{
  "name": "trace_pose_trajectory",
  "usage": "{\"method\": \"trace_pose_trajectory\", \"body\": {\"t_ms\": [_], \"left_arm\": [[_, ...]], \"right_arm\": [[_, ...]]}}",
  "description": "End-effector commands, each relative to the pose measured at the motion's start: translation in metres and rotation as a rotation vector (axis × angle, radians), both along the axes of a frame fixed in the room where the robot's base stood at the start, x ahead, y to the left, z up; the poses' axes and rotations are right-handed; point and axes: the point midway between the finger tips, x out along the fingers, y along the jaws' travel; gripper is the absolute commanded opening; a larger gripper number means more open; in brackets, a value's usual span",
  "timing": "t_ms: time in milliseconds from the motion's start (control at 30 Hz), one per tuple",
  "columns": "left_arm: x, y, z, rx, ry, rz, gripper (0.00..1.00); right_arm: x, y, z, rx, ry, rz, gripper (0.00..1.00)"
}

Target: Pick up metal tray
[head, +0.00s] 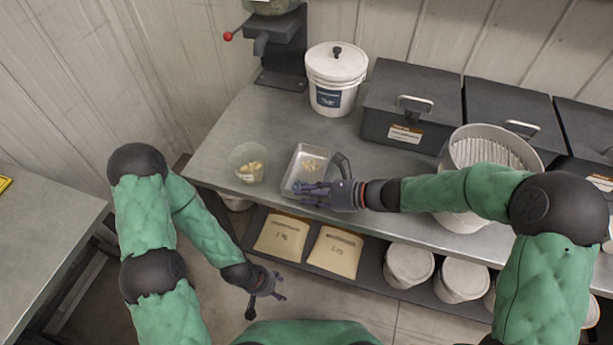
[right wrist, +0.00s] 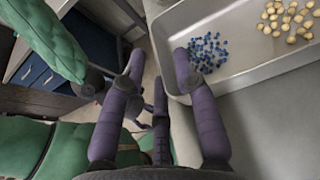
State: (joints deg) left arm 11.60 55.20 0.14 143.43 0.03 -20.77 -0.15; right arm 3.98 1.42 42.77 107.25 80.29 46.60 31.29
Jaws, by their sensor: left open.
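A shallow metal tray (head: 299,156) sits near the front edge of the grey bench in the head view. It holds tan seeds and, in the right wrist view, a cluster of blue seeds near one corner of the tray (right wrist: 262,72). My right gripper (head: 322,180) is at the tray's near right side, with its fingers spread. In the right wrist view one finger of this gripper (right wrist: 158,72) overlaps the tray's corner; I cannot tell whether it touches. My left gripper (head: 266,302) is open and empty, low in front of the bench, away from the tray.
A clear cup with tan pieces (head: 248,163) stands left of the tray. A white lidded bucket (head: 335,80), black bins (head: 410,103) and a large round container (head: 490,140) stand behind and right. Paper bags (head: 283,234) and white tubs (head: 409,262) sit on the lower shelf.

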Motion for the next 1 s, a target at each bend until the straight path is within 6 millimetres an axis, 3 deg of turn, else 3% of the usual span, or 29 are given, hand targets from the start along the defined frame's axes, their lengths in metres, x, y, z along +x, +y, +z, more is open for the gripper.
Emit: {"method": "trace_pose_trajectory", "body": {"t_ms": [33, 200, 467, 500, 600, 1000], "left_arm": [[0.000, 0.000, -0.008, 0.000, 0.000, 0.000, 0.58], [0.000, 0.000, -0.014, 0.000, 0.000, 0.000, 0.58], [0.000, 0.000, -0.014, 0.000, 0.000, 0.000, 0.58], [0.000, 0.000, -0.014, 0.000, 0.000, 0.000, 0.58], [0.000, 0.000, -0.014, 0.000, 0.000, 0.000, 0.58], [0.000, 0.000, -0.013, 0.000, 0.000, 0.000, 0.58]], "right_arm": [[0.003, 0.008, -0.007, 0.000, -0.001, 0.005, 0.30], [0.008, 0.023, -0.012, -0.001, -0.001, 0.003, 0.30], [0.009, 0.025, -0.011, -0.001, 0.000, 0.000, 0.30], [0.009, 0.025, -0.011, -0.001, 0.000, 0.000, 0.28], [0.009, 0.025, -0.011, -0.001, 0.000, 0.000, 0.00], [0.009, 0.025, -0.011, 0.000, -0.001, 0.000, 0.00]]}}
